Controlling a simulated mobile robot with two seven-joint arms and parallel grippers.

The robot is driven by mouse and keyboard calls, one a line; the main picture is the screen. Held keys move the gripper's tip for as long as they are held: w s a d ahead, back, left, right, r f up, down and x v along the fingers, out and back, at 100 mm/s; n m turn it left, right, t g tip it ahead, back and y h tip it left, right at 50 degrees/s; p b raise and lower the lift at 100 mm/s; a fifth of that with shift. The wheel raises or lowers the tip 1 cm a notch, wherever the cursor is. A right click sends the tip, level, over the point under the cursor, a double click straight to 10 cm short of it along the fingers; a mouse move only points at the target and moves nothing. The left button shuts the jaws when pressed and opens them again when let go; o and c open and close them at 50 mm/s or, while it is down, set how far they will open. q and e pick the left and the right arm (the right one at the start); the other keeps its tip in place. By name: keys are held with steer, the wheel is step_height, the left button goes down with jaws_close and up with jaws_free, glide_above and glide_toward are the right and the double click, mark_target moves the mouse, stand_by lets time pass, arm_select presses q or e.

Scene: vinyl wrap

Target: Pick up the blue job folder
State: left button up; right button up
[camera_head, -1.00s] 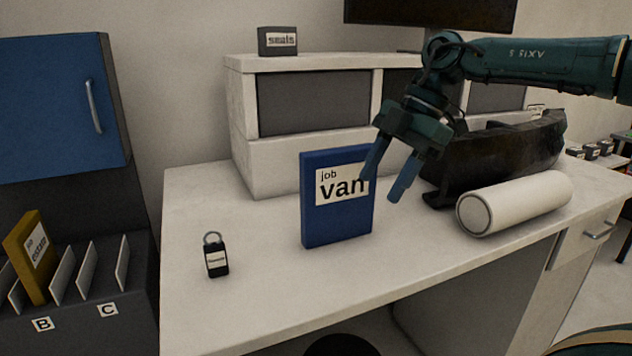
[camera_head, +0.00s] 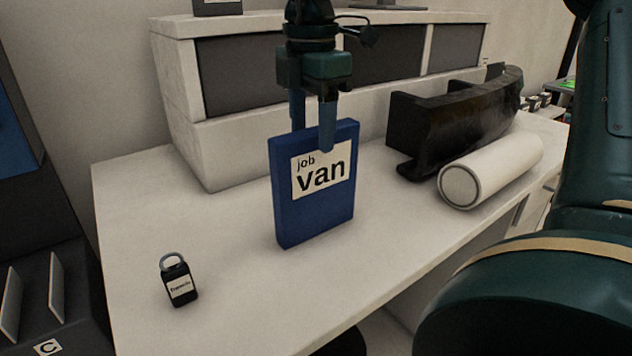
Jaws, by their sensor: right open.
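The blue job folder (camera_head: 315,213) stands upright on the white desk, with a white label reading "job van" on its front. My right gripper (camera_head: 312,140) points straight down at the folder's top edge. Its jaws are open, one finger in front of the folder's upper face and the other at the rear left side near the top. Whether the fingers touch the folder cannot be told. My left gripper is not in view.
A white roll (camera_head: 491,170) and a black curved part (camera_head: 455,118) lie to the right. A white shelf unit (camera_head: 190,135) stands behind. The desk surface (camera_head: 230,280) around the folder is mostly clear.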

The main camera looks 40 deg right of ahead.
mark_target(316, 157)
steer(key=f, duration=0.2)
steer(key=d+f+p, duration=0.1)
steer(key=f, duration=0.2)
steer(key=shift+w+d+f, duration=0.1)
steer(key=shift+d+f, duration=0.05)
steer(key=shift+f, duration=0.35)
steer(key=shift+c, duration=0.4)
jaws_close()
